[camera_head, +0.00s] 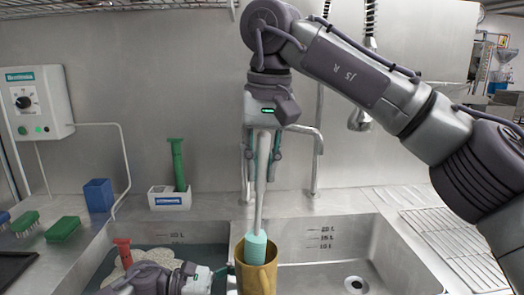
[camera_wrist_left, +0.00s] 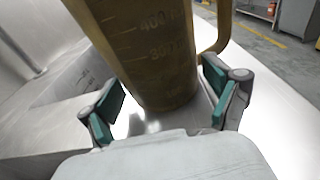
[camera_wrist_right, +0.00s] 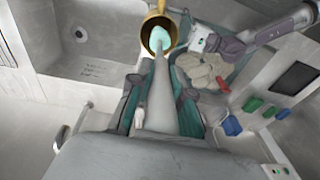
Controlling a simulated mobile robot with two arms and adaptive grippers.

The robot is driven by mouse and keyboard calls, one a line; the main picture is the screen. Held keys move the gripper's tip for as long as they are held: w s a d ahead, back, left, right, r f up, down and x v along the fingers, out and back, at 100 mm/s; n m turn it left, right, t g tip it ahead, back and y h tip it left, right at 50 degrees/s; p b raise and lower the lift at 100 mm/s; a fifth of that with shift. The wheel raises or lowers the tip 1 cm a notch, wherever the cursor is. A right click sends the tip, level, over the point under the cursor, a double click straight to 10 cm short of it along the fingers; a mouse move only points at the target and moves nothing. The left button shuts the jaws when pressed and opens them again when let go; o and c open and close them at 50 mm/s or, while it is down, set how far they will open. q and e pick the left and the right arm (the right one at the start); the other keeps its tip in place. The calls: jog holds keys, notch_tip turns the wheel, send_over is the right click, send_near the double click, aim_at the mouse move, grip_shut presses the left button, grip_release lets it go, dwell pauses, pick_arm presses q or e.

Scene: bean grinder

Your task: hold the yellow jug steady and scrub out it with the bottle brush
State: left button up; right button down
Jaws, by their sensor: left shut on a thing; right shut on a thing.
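The yellow jug (camera_head: 262,283) stands roughly upright at the front of the sink, near the divider between the basins. In the left wrist view its graduated wall (camera_wrist_left: 160,65) and handle (camera_wrist_left: 220,25) show. My left gripper (camera_head: 222,277) is shut on the jug, its teal pads on either side of the lower wall. My right gripper (camera_head: 262,158), above the jug, is shut on the bottle brush's pale handle (camera_head: 261,200) and holds it nearly vertical, head down. The teal brush head (camera_head: 256,247) is at the jug's mouth, partly inside; the right wrist view shows it within the rim (camera_wrist_right: 147,38).
The right basin (camera_head: 330,250) is empty, with a drain. The left basin holds a beige cloth-like thing and a red-handled tool (camera_head: 122,250). Green brushes (camera_head: 63,228), a blue block (camera_head: 98,195) and a white holder (camera_head: 170,199) with a green tool stand left. A faucet (camera_head: 317,150) rises behind.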

aim_at(262, 208)
jog(key=shift+f, duration=4.2)
jog(key=shift+f, duration=0.65)
jog(key=shift+d, duration=0.1)
